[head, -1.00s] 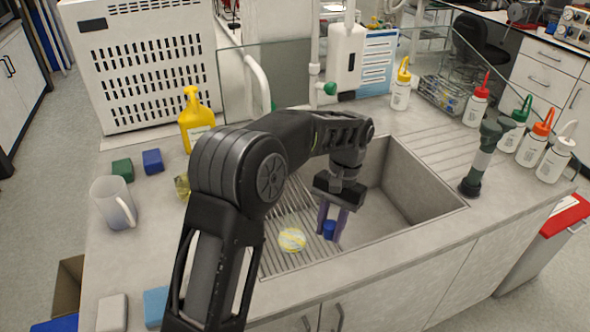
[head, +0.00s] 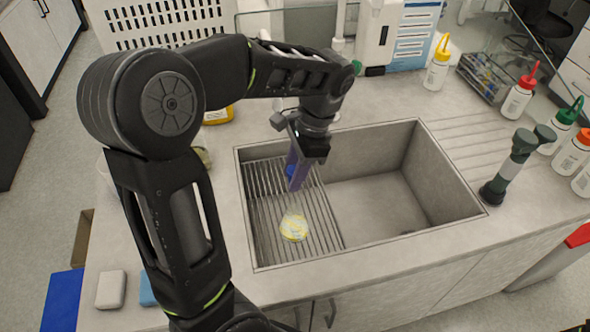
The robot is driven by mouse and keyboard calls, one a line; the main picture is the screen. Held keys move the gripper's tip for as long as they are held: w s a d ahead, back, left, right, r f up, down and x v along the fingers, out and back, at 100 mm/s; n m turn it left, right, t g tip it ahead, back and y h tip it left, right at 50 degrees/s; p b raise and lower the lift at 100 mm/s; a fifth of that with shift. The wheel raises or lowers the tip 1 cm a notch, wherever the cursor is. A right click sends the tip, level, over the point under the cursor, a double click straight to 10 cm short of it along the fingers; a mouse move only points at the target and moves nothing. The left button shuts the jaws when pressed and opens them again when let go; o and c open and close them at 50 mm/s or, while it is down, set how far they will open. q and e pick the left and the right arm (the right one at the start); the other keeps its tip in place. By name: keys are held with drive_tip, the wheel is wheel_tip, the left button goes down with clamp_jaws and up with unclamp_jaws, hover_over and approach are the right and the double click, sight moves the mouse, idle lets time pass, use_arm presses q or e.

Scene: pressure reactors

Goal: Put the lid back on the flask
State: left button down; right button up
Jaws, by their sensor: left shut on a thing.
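The flask (head: 294,228) stands on the ribbed drain rack in the left part of the sink. It looks like clear glass with yellow in its base, and its neck is hard to make out. My left gripper (head: 296,176) has purple fingers pointing down and is shut on a small blue lid (head: 290,170). The gripper and lid are above the rack, behind the flask in the head view and apart from it. The fingers partly hide the lid. My right gripper is not in view.
The sink basin (head: 375,205) is empty to the right of the rack (head: 265,215). A green-grey tool (head: 508,168) stands at the sink's right edge. Squeeze bottles (head: 438,65) stand behind and to the right. A grey sponge (head: 111,290) lies at front left.

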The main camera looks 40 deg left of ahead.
use_arm(q)
drive_tip(key=shift+f+b, duration=1.95)
drive_tip(key=shift+f, duration=0.3)
drive_tip(key=shift+f+b, duration=0.45)
drive_tip(key=shift+f, duration=0.4)
drive_tip(key=shift+p, duration=0.3)
drive_tip(key=shift+f, duration=0.15)
idle(0.5)
drive_tip(key=c, duration=1)
unclamp_jaws()
drive_tip(key=shift+o, duration=0.3)
drive_tip(key=o, duration=0.4)
